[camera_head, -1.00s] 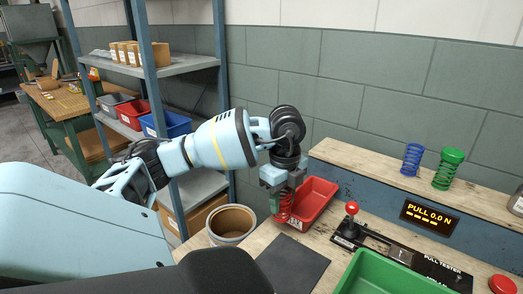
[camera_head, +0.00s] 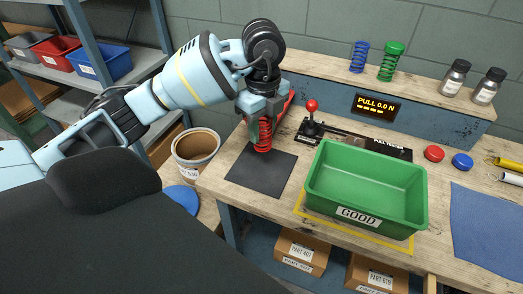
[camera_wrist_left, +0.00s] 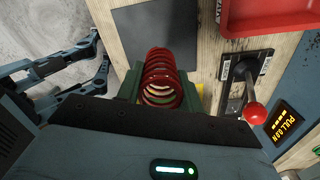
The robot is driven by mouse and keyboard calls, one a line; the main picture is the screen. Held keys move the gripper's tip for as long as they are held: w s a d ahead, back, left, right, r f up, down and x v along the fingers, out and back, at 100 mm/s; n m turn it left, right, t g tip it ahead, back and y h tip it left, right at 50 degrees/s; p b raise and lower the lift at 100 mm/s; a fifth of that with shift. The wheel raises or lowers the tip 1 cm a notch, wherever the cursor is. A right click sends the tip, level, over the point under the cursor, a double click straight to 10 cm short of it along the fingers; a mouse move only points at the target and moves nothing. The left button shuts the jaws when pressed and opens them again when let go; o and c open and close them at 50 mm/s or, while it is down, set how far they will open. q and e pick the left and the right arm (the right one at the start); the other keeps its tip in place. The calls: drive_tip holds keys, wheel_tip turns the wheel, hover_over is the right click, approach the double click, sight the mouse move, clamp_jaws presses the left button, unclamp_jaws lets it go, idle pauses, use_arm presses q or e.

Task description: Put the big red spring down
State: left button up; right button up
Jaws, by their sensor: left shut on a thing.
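The big red spring (camera_head: 264,133) is held roughly upright between the fingers of my left gripper (camera_head: 261,140). It also shows in the left wrist view (camera_wrist_left: 160,68), end-on, with a green finger on each side. The gripper is shut on it. The spring's lower end is over the back part of the dark square mat (camera_head: 262,172) on the bench. I cannot tell whether it touches the mat.
A green GOOD bin (camera_head: 365,190) and the pull tester with its red-knobbed lever (camera_head: 311,117) stand right of the mat. A red tray (camera_wrist_left: 270,15) lies behind it. A bucket (camera_head: 194,150) is to the left. Blue (camera_head: 359,56) and green (camera_head: 391,62) springs stand on the back shelf.

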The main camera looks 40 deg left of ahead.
use_arm(q)
drive_tip(key=shift+a+f, duration=0.1)
drive_tip(key=shift+f, duration=3.6)
use_arm(e)
drive_tip(key=shift+s+f, duration=0.25)
drive_tip(key=shift+s, duration=0.15)
use_arm(q)
drive_tip(key=shift+f, duration=0.15)
drive_tip(key=o, duration=1.1)
drive_tip(key=shift+c, duration=0.2)
use_arm(e)
drive_tip(key=shift+w+a, duration=0.1)
drive_tip(key=shift+w, duration=0.2)
drive_tip(key=shift+w+r, duration=0.1)
drive_tip(key=shift+w, duration=0.05)
use_arm(q)
drive_tip(key=shift+r+p, duration=0.55)
drive_tip(key=shift+r, duration=5.6)
use_arm(e)
drive_tip(key=shift+r, duration=0.75)
